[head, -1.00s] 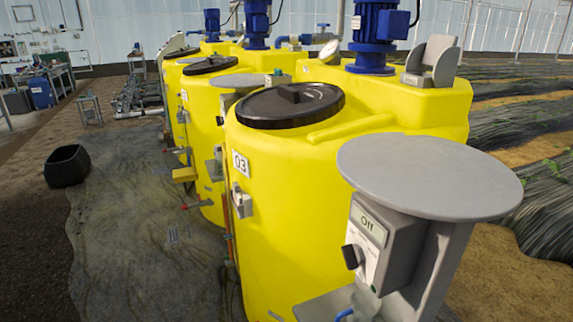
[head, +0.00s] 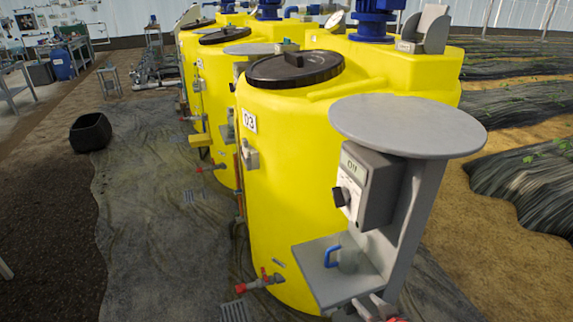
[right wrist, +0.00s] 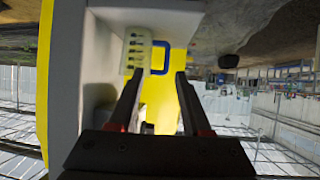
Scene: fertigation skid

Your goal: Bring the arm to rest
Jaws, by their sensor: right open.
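My right gripper (head: 369,307) shows at the bottom edge of the head view, in front of the grey stand's lower shelf (head: 318,285). In the right wrist view the two fingers of this gripper (right wrist: 160,73) are apart with nothing between them. A measuring jug (head: 349,260) with a blue handle stands on the shelf, and it also shows in the right wrist view (right wrist: 136,52), with dark marks on its side, beyond the fingertips. The gripper is apart from it. My left gripper is not in view.
The stand carries a control box (head: 365,190) reading "Off" with a black knob, under a round grey top (head: 407,125). Yellow tank 03 (head: 285,190) is right behind it, with a red-handled valve (head: 262,281) low down. A black tub (head: 90,133) sits on the ground at left.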

